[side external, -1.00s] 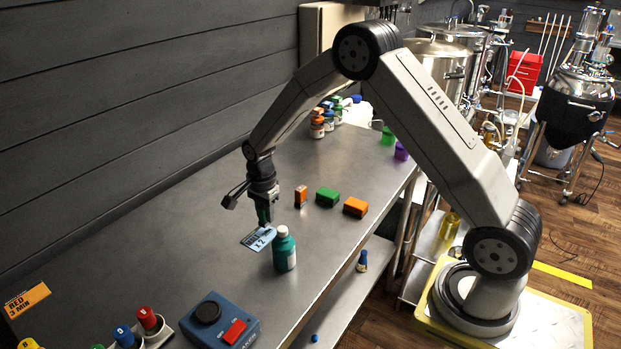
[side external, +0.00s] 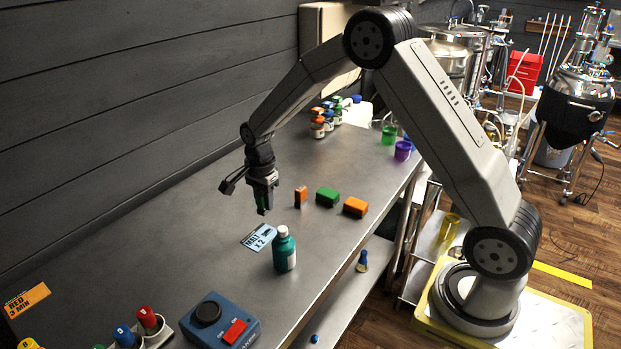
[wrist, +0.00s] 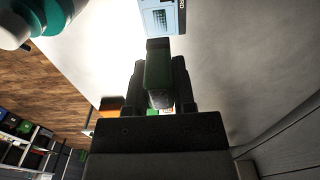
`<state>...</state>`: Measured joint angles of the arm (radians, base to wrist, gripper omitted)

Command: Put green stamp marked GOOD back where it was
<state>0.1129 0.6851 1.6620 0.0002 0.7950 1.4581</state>
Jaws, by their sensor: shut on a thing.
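My gripper (side external: 262,202) is shut on a dark green block-like thing, taken to be the green stamp (wrist: 158,72). Its GOOD mark cannot be read. The stamp points down and hangs above the table, clear of the light blue card (side external: 259,237), which lies flat and reads MALT x 2. The card also shows at the top of the wrist view (wrist: 162,18). A teal bottle with a white cap (side external: 285,252) stands upright beside the card and also shows in the wrist view's top left corner (wrist: 38,12).
An upright orange block (side external: 300,197), a green block (side external: 327,197) and an orange block (side external: 355,207) stand behind. A blue device with a red button (side external: 220,322) and red (side external: 147,317) and blue (side external: 123,335) handled things are front left. The table's middle left is clear.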

